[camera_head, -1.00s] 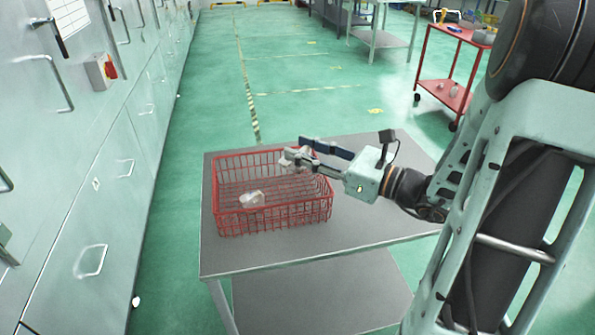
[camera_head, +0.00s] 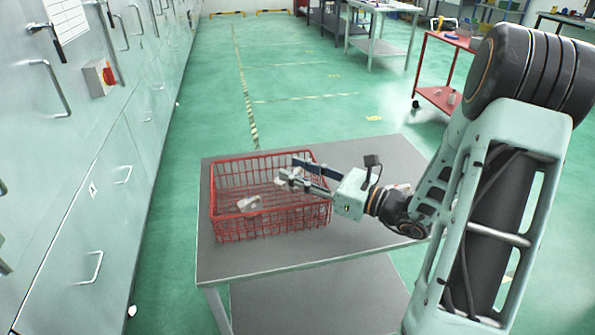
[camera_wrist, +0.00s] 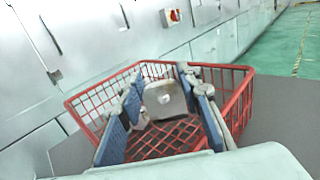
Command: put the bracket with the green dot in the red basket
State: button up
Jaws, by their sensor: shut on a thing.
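The red basket (camera_head: 270,222) is a wire basket on a grey table, and its rim also shows in the wrist view (camera_wrist: 240,106). My gripper (camera_head: 290,177) reaches over the basket's right side, fingers at about rim height. It is shut on a pale metal bracket (camera_wrist: 165,98), which shows between the blue-padded fingers in the wrist view. Another pale casting (camera_head: 249,203) lies inside the basket toward the left. The fingers partly hide the held bracket in the head view.
The grey table (camera_head: 365,235) has clear room right of and in front of the basket. Pale cabinets (camera_head: 75,180) line the left. A red cart (camera_head: 440,95) stands at the back right. The green floor between is open.

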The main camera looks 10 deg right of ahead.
jog(key=shift+f+b, duration=0.3)
jog(key=shift+f, duration=0.25)
jog(key=o, duration=1.2)
jog(key=shift+r, duration=0.1)
jog(key=shift+s+d+r+p, duration=0.1)
jog(key=shift+d+r+p, duration=0.05)
jog(key=shift+r+p, duration=0.5)
jog(key=v, duration=1.1)
jog(key=shift+s+d, duration=0.2)
jog(key=shift+s, duration=0.05)
jog(key=shift+f, duration=0.1)
